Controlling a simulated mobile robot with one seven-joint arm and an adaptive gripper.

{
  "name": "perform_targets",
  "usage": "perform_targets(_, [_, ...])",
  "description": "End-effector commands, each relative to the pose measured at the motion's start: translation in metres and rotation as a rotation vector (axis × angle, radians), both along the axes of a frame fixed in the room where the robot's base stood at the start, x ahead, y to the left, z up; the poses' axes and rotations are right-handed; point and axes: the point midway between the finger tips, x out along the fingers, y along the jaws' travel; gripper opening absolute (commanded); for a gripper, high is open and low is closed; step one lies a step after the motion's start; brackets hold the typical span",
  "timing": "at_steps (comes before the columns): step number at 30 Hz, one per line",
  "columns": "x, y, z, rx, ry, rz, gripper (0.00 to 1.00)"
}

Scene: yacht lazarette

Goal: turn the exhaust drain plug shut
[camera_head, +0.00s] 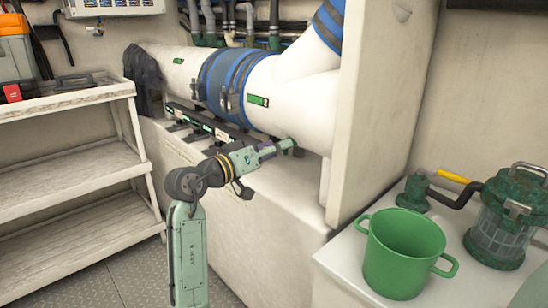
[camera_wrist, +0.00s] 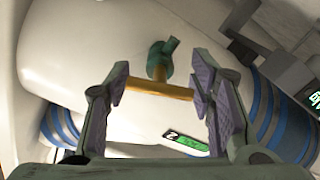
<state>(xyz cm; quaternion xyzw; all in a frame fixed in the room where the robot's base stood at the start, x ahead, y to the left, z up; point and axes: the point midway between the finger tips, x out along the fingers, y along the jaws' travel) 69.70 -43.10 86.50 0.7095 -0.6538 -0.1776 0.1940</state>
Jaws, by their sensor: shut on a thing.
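The exhaust drain plug (camera_wrist: 162,60) is a green fitting with a brass-coloured crossbar (camera_wrist: 172,90), on the underside of the white exhaust pipe (camera_wrist: 85,65). My gripper (camera_wrist: 160,88) is shut on the crossbar, with one purple-padded finger at each end of it. In the head view my gripper (camera_head: 275,150) reaches up to the plug (camera_head: 287,144) below the white pipe (camera_head: 300,105). The crossbar is too small to make out there. How far the plug is turned cannot be told.
Blue-banded hose joints (camera_head: 222,82) with clamps lie along the pipe. A white panel (camera_head: 370,110) stands just right of my gripper. A green pot (camera_head: 402,250) and a strainer (camera_head: 500,225) stand on the right ledge. White shelves (camera_head: 75,180) stand at left.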

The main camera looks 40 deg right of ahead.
Motion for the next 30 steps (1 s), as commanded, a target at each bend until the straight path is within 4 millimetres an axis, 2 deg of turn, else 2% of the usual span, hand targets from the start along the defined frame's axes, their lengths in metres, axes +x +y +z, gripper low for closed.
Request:
perform_targets(6, [-0.0041, -0.0002, -0.0017, 0.012, -0.171, -0.009, 0.22])
perform_targets(13, [-0.0049, -0.0006, -0.0021, 0.025, -0.287, -0.012, 0.22])
perform_targets(30, [-0.0060, -0.0018, -0.0019, 0.032, -0.354, -0.015, 0.22])
